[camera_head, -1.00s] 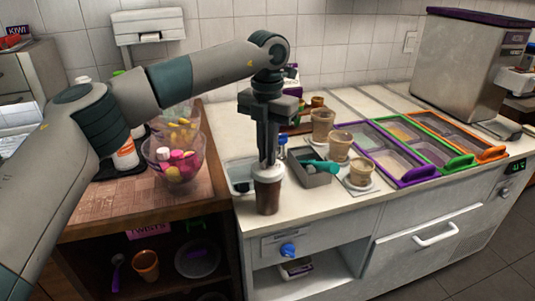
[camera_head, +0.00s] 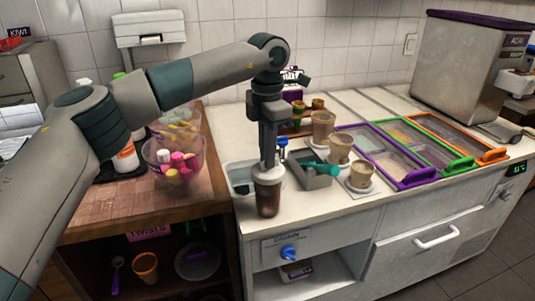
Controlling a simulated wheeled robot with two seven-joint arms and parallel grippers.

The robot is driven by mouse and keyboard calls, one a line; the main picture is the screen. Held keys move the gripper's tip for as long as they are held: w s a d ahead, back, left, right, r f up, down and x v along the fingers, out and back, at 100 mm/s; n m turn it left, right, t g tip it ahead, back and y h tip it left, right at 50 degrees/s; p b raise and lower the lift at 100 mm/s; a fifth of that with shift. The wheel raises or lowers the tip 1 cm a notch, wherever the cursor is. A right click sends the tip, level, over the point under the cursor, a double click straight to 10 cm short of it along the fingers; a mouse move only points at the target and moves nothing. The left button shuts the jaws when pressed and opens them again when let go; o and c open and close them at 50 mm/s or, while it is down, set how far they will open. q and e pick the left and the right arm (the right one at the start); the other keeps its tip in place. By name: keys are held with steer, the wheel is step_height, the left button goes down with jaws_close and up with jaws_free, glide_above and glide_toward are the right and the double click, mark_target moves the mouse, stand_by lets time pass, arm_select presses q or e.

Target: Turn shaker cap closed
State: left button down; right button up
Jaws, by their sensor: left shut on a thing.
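The shaker (camera_head: 267,198) is a dark brown, see-through cup standing upright near the front left edge of the white counter. Its pale cap (camera_head: 267,174) sits on top. My left gripper (camera_head: 268,163) points straight down from above and is shut on the cap, its fingers reaching the cap's top. The fingers hide part of the cap, so I cannot tell how far it is turned. My right gripper is not in view.
A grey bin (camera_head: 312,175) with a teal-handled tool stands close right of the shaker. Several cups stand behind it. Purple (camera_head: 418,178), green and orange framed trays lie farther right. A bowl of colourful pieces (camera_head: 176,162) is on the wooden counter at left.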

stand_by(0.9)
arm_select(q)
steer(key=c, duration=1.8)
jaws_free()
steer(key=shift+c, duration=0.2)
steer(key=shift+r, duration=0.1)
